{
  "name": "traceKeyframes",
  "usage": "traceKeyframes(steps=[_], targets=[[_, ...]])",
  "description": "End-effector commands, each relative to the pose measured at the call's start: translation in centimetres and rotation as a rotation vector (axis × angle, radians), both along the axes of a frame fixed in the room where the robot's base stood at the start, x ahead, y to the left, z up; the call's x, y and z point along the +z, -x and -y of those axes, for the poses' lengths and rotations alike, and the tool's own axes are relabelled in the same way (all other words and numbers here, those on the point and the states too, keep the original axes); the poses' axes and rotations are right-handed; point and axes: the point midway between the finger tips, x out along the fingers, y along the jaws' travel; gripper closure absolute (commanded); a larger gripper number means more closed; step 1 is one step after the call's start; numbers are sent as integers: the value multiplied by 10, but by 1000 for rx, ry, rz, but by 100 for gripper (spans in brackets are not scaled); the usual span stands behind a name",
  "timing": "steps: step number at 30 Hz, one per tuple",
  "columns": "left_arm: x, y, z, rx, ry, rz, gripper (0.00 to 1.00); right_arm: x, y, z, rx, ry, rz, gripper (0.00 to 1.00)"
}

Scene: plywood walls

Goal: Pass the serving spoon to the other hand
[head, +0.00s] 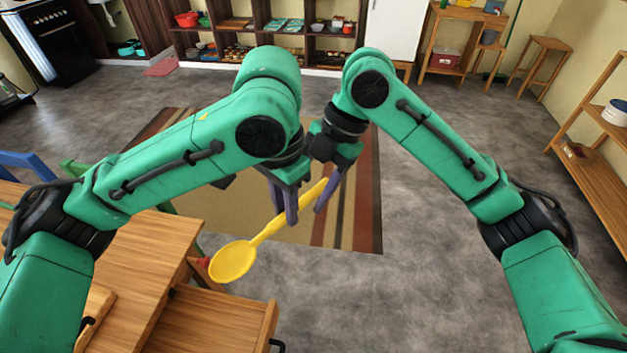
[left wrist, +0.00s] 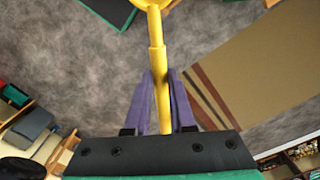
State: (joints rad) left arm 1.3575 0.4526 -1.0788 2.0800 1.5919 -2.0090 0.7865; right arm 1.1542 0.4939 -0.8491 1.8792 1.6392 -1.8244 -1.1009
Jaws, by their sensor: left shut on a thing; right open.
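The yellow serving spoon (head: 234,260) is held in the air above the floor, its bowl toward the lower left and its handle rising to the right. My left gripper (head: 285,215) is shut on the spoon's handle. In the left wrist view the handle (left wrist: 157,60) runs between the purple fingers of the left gripper (left wrist: 160,95). My right gripper (head: 325,200) is open near the handle's upper end, close beside the left gripper. I cannot tell whether its fingers touch the handle.
A wooden table (head: 150,250) with an open drawer (head: 215,318) stands at the lower left, near the spoon's bowl. A striped rug (head: 360,215) lies under the grippers. Wooden shelves (head: 595,120) stand at the right. The grey floor (head: 430,270) at centre right is clear.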

Motion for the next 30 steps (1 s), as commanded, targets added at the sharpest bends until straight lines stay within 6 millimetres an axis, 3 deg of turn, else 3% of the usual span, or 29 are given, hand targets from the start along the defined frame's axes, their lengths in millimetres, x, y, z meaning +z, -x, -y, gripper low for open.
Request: traceKeyframes(steps=[1, 5, 6, 8, 9, 11, 12, 23, 26, 30], targets=[[0, 0, 0, 0, 0, 0, 100, 0, 0, 0, 0, 0, 0, 45], [0, 0, 0, 0, 0, 0, 100, 0, 0, 0, 0, 0, 0, 95], [0, 0, 0, -1, 0, 0, 100, 0, 0, 0, 0, 0, 0, 100], [0, 0, 0, -1, 1, -1, 100, 1, 0, 0, 0, -1, 1, 100], [0, 0, 0, -2, 1, -1, 70, 1, 0, 0, -1, -1, 1, 100], [0, 0, 0, -2, 1, -1, 47, 1, 0, 0, -1, -1, 1, 100], [0, 0, 0, -2, 1, -1, 43, 1, 0, 0, -1, -1, 1, 100], [7, -1, 0, 1, 0, 3, 43, 1, 0, 0, 0, -1, 1, 100], [26, -2, 0, 2, 0, 7, 43, 1, 0, 0, 0, -1, 1, 100], [66, -1, 0, 3, 1, 9, 43, 1, 0, 0, 0, 0, 0, 100]])
